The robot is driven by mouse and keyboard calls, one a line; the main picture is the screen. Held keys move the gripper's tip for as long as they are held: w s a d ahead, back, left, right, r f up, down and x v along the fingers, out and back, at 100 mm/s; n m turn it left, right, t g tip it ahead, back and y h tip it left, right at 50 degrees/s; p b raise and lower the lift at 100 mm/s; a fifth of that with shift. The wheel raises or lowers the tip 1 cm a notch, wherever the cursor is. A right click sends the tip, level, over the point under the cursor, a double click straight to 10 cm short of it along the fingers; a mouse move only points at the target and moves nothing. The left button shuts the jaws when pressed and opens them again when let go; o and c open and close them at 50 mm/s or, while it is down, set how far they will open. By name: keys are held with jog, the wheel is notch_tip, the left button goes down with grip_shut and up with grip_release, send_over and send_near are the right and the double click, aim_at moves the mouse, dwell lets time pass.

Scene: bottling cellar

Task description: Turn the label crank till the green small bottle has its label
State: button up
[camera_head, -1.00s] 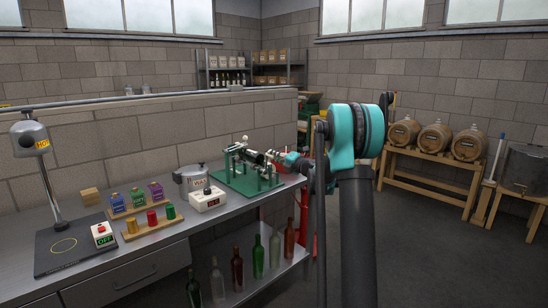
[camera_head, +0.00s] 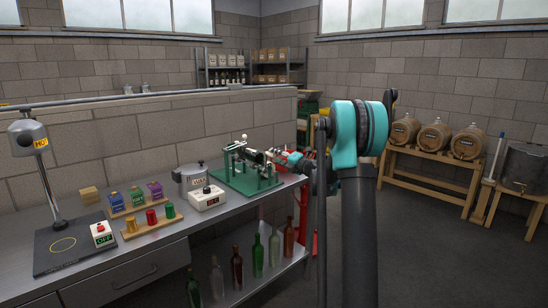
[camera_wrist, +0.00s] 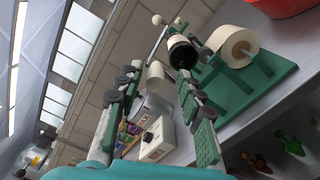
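The labelling machine stands on a green base (camera_head: 250,182) on the bench, to the right of the pot. In the wrist view its green base (camera_wrist: 255,85) carries a white label roll (camera_wrist: 235,45).
A metal pot (camera_head: 191,178) and a white box with a dark knob (camera_head: 208,198) stand left of the machine. Coloured blocks and caps sit farther left, beside a heat lamp (camera_head: 28,138). Several bottles stand on the lower shelf (camera_head: 265,282). Barrels (camera_head: 434,138) are at the right.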

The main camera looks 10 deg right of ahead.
jog(key=v, duration=1)
jog(key=shift+s, duration=0.15)
jog(key=s+a+f+n+g+h, duration=0.25)
jog(key=s+a+f+n, duration=0.25)
jog(key=s+n, duration=0.5)
jog(key=s+a+f+n+g+h, duration=0.1)
jog(key=s+a+f+n+g, duration=0.4)
jog(key=s+n, duration=0.5)
jog(key=s+d+f+n+g+h, duration=0.1)
jog(key=s+d+f+n+h, duration=0.1)
jog(key=s+n, duration=0.5)
jog(key=s+d+f+n+g+h, duration=0.1)
jog(key=s+d+f+n+h, duration=0.1)
jog(key=s+d+f+n, duration=0.2)
jog(key=s+d+f+n+g+h, duration=0.1)
jog(key=s+d+f+n+h, duration=0.2)
jog(key=s+f+n, duration=0.5)
jog(key=s+n, duration=0.3)
jog(key=s, duration=0.3)
